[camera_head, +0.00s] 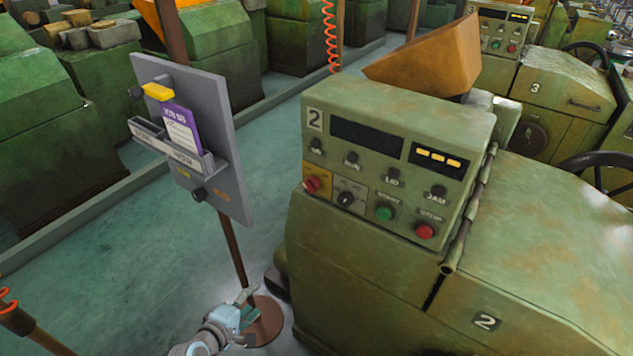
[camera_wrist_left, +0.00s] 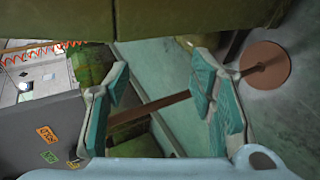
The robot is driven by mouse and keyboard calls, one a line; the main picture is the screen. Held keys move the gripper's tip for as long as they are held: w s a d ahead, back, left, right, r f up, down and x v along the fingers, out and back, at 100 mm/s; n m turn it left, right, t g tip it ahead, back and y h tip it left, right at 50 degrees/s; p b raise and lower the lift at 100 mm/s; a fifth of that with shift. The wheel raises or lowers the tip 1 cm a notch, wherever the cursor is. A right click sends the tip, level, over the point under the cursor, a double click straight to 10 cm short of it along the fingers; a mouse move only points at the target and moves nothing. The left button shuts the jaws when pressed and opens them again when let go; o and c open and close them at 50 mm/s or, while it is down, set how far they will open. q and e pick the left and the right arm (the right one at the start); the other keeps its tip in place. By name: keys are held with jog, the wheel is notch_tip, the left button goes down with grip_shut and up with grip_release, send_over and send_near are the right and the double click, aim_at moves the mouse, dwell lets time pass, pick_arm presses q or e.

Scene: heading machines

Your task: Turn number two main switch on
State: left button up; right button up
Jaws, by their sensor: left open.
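The machine marked 2 (camera_head: 390,170) is green with a sloped control panel. At the panel's lower left a red knob (camera_head: 312,184) sits on a yellow plate, likely the main switch; which way it is turned is too small to tell. Beside it are a black knob (camera_head: 345,199), a green button (camera_head: 384,213) and a red button (camera_head: 424,231). My left gripper (camera_head: 243,306) is low at the bottom of the head view, left of the machine and below the panel. In the left wrist view its teal-padded fingers (camera_wrist_left: 160,85) are apart with nothing held. My right gripper is out of view.
A grey board (camera_head: 225,150) with a purple card (camera_head: 180,128) stands on a brown pole with a round base (camera_head: 268,325), close to my left gripper. The machine body (camera_head: 560,270) fills the right. Green floor (camera_head: 120,290) is open at left.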

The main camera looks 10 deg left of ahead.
pick_arm(q)
jog(key=w+d+r+n+t+h, duration=0.1)
jog(key=w+r+n, duration=0.1)
jog(key=r, duration=0.4)
jog(key=w+d+r+n+t+h, duration=0.1)
jog(key=w+r+t, duration=0.15)
jog(key=r, duration=0.35)
jog(key=n+t+h, duration=0.2)
jog(key=n+h, duration=0.1)
send_near(307, 189)
jog(key=shift+g, duration=0.25)
jog(key=x, duration=1)
jog(key=shift+w+d+r, duration=0.1)
jog(key=shift+w+r, duration=0.1)
jog(key=c, duration=1.2)
